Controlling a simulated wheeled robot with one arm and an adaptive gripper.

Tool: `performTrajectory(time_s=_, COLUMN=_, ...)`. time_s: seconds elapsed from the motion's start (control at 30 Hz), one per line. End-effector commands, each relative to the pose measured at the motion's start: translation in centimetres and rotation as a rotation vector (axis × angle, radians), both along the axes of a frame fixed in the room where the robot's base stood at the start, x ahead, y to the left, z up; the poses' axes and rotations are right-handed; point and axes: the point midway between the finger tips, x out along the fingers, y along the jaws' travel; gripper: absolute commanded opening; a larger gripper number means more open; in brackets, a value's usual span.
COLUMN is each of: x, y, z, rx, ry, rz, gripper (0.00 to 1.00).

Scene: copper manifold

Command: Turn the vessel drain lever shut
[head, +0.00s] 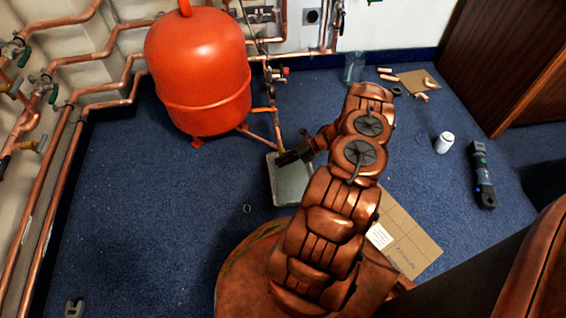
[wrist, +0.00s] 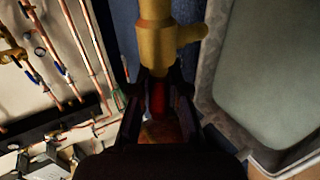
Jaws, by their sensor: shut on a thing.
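The red vessel (head: 198,75) stands on short legs at the back of the blue floor, with a copper pipe (head: 275,122) running down beside it. My gripper (head: 284,158) is low at the foot of that pipe, above a grey tray. In the wrist view a brass valve body (wrist: 170,40) with a side outlet is just beyond the fingers. The red drain lever (wrist: 157,98) lies between the fingers of my gripper (wrist: 158,84), which is shut on it. The lever's far end is dark and partly hidden. In the head view my gripper hides the valve and lever.
The grey tray (head: 292,190) lies under my gripper; its rim (wrist: 207,82) is close on the right in the wrist view. Copper wall pipes (head: 75,120) run along the left. A white bottle (head: 444,142) and a dark tool (head: 483,175) are at the right. The left floor is mostly clear.

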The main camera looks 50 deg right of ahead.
Motion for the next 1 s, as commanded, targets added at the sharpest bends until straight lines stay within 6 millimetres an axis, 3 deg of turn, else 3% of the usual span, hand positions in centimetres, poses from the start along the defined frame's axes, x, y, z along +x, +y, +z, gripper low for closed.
performTrajectory(time_s=0.6, x=-0.06, y=-0.01, z=-0.30, rx=0.332, ry=-0.252, rz=-0.002, gripper=0.00)
performTrajectory(time_s=1.0, x=0.01, y=-0.09, z=0.07, rx=0.440, ry=-0.336, rz=-0.003, gripper=0.00)
